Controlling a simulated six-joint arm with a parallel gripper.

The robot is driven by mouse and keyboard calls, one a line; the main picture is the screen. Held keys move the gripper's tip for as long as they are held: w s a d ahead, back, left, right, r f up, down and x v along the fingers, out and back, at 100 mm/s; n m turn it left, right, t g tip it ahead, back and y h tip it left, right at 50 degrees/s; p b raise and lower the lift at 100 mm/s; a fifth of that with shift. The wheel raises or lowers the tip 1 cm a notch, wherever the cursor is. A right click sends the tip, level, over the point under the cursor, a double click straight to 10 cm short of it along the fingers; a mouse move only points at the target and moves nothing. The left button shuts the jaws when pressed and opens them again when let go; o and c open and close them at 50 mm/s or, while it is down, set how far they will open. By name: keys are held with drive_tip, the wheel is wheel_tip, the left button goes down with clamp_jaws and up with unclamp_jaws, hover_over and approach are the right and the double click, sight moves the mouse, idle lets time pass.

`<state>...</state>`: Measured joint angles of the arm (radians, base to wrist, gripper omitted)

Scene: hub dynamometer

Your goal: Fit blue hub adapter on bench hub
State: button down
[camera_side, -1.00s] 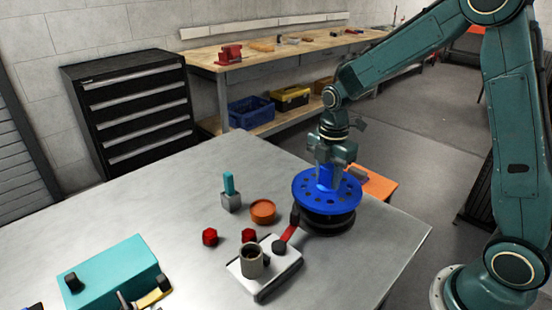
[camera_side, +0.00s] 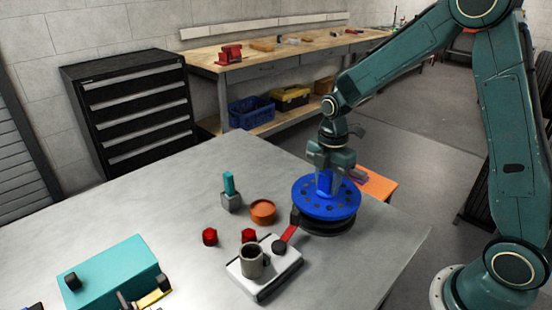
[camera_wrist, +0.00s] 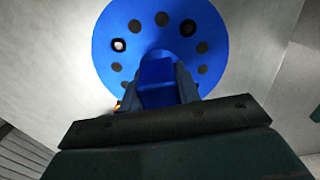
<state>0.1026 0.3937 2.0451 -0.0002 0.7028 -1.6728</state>
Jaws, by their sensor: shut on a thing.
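The blue hub adapter (camera_side: 312,206) is a round disc with a ring of holes and a raised middle grip block. My gripper (camera_side: 326,180) is shut on this block from above, and its fingers flank it in the wrist view (camera_wrist: 157,88). The disc looks about level. It is over the black bench hub (camera_side: 328,231), which shows as a dark round below the disc. I cannot tell whether they touch. In the wrist view, the disc (camera_wrist: 213,55) hides the hub; one hole shows a pale spot, and another shows a ringed shape.
A white block with a grey cup (camera_side: 252,262) and a red-handled part (camera_side: 287,236) stand close to the hub. Red nuts (camera_side: 210,237), an orange dish (camera_side: 262,212), a teal-topped part (camera_side: 230,190) and a teal box (camera_side: 110,276) stand farther left. The table's middle left is clear.

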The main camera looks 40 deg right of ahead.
drive_tip(key=shift+f, duration=1.2)
idle(0.4)
drive_tip(key=c, duration=0.9)
unclamp_jaws()
drive_tip(key=shift+f, duration=0.1)
wheel_tip(320, 180, up, 14)
drive_tip(key=shift+f, duration=0.2)
drive_tip(key=shift+r, duration=0.2)
